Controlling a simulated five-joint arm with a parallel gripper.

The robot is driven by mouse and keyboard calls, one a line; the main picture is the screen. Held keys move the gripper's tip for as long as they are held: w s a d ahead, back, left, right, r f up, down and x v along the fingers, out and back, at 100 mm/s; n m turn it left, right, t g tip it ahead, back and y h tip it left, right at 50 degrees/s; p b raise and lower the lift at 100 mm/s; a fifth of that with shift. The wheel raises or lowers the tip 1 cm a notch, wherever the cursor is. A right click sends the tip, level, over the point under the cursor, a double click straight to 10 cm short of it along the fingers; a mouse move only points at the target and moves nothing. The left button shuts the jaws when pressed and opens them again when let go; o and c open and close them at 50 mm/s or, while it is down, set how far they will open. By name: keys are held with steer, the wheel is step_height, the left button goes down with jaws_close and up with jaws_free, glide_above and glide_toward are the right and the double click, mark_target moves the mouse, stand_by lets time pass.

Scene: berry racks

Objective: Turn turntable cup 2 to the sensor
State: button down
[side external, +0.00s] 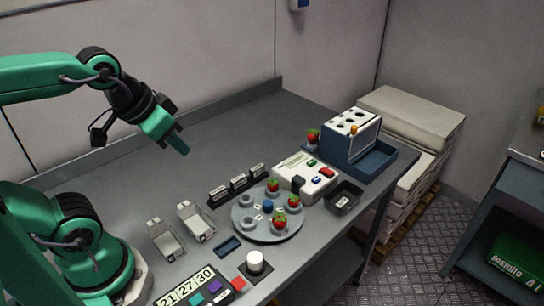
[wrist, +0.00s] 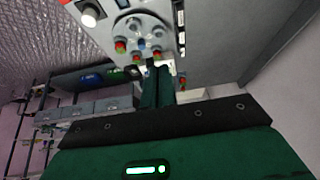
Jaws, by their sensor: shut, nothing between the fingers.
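The round grey turntable (side external: 262,234) lies on the bench in the side view, with a ring of cups. Strawberries sit in three of its cups: a back one (side external: 272,186), a right one (side external: 293,202) and a front one (side external: 279,221). The two left cups (side external: 246,200) look empty. Cup numbers are too small to read, so I cannot tell which is cup 2. A small black block (side external: 298,184) stands at the turntable's far edge; I cannot tell if it is the sensor. My gripper (side external: 184,150) is shut and empty, high above the bench, left of the turntable. The wrist view shows the turntable (wrist: 140,24) beyond the fingers (wrist: 158,84).
A white button box (side external: 292,170) stands behind the turntable, a dark tray (side external: 343,197) to its right. A blue rack unit (side external: 350,150) is farther back. Black labelled blocks (side external: 238,183), clear holders (side external: 165,240) and a white knob (side external: 255,262) stand nearby. The bench's back left is clear.

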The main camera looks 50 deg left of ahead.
steer(key=c, duration=1.2)
jaws_free()
steer(key=shift+w, duration=0.2)
steer(key=m+g, duration=0.2)
steer(key=g, duration=0.3)
glide_above(268, 202)
steer(key=f, duration=1.3)
steer(key=shift+s+a+f, duration=0.1)
steer(key=shift+s, duration=0.15)
steer(key=shift+w+f+g, duration=0.25)
steer(key=shift+f+g, duration=0.05)
steer(key=shift+f, duration=0.25)
steer(key=shift+f, duration=3.9)
steer(key=shift+d, duration=0.2)
jaws_close()
